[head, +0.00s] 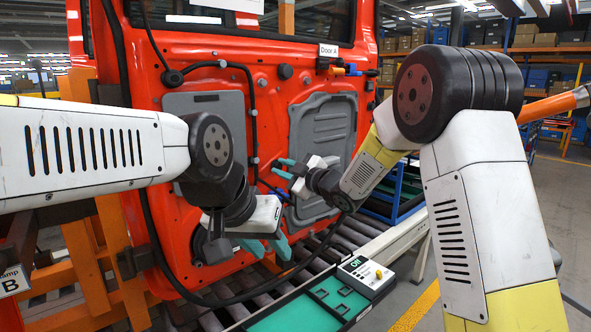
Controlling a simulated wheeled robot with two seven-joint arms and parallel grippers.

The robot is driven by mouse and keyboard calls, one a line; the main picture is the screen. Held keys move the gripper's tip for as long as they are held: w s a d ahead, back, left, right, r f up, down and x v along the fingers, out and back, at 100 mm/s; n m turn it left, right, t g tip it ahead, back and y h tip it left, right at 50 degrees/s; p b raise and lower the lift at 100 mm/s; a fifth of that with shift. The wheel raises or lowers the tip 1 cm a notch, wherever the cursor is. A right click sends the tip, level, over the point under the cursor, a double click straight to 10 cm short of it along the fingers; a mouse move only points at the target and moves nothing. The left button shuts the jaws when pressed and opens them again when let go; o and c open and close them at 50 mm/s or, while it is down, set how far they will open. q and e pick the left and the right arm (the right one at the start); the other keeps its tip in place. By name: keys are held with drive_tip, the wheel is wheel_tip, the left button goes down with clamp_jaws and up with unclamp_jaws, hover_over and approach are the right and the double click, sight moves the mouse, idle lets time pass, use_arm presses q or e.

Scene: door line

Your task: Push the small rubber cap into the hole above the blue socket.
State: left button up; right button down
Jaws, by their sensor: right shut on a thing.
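The red door (200,60), labelled Door A, stands upright in front of me. My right gripper (285,169) is near the door's middle, its teal fingers pointing left. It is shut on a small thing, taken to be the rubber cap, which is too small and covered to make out. A blue connector (354,71) sits beside an orange one at the door's upper right. A bit of blue (268,187) shows just left of and below the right gripper; I cannot tell which is the socket. The hole cannot be made out. My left gripper (268,247) hangs lower, open and seemingly empty.
A teal-lined tray (312,306) lies at the bottom centre. A black cable (146,215) loops down the door's front. A roller conveyor (352,232) runs beneath the door.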

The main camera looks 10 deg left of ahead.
drive_tip(key=c, duration=1.2)
unclamp_jaws()
drive_tip(key=shift+o, duration=0.2)
drive_tip(key=v, duration=1.4)
drive_tip(key=shift+s+d, duration=0.15)
drive_tip(key=shift+d, duration=0.05)
